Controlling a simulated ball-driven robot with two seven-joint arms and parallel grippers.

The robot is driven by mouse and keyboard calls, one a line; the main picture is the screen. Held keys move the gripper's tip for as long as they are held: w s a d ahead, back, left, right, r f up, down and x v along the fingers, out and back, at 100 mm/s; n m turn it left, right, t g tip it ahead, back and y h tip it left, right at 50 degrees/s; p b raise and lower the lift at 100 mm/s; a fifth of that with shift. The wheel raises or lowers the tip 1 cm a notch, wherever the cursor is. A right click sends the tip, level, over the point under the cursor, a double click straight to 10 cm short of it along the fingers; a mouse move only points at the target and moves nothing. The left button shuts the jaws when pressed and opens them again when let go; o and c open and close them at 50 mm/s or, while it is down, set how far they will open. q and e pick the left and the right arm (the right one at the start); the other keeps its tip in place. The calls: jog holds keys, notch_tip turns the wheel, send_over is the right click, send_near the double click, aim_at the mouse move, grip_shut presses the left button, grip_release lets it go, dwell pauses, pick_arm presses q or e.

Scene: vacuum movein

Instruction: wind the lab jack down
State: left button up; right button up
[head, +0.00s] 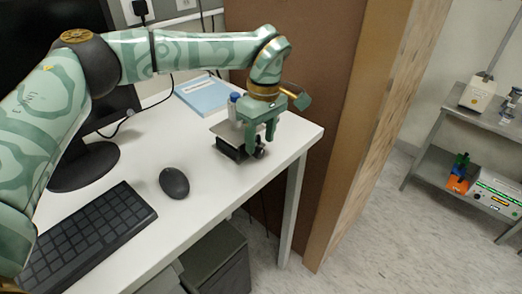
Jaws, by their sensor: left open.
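The lab jack (229,151) stands on the white desk near its right end, with a flat light top plate and a dark body. A small bottle with a blue cap (234,98) stands at the plate, partly behind my gripper. A dark round knob (259,153) shows at the jack's right side. My left gripper (260,146) points down at the jack's right side, with its green fingers apart around or just in front of the knob; I cannot tell whether they touch it. My right gripper is not in view.
The white desk (215,190) also holds a keyboard (85,238), a mouse (174,183), a monitor and a blue book (205,95) behind the jack. A brown panel (330,60) rises just right of the desk. A metal shelf stands farther right.

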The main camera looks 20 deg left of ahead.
aim_at(260, 148)
pick_arm(q)
notch_tip(260, 148, down, 3)
jog(key=shift+s+r, duration=0.1)
jog(key=shift+r, duration=0.1)
jog(key=shift+f+b, duration=0.3)
jog(key=shift+f, duration=0.05)
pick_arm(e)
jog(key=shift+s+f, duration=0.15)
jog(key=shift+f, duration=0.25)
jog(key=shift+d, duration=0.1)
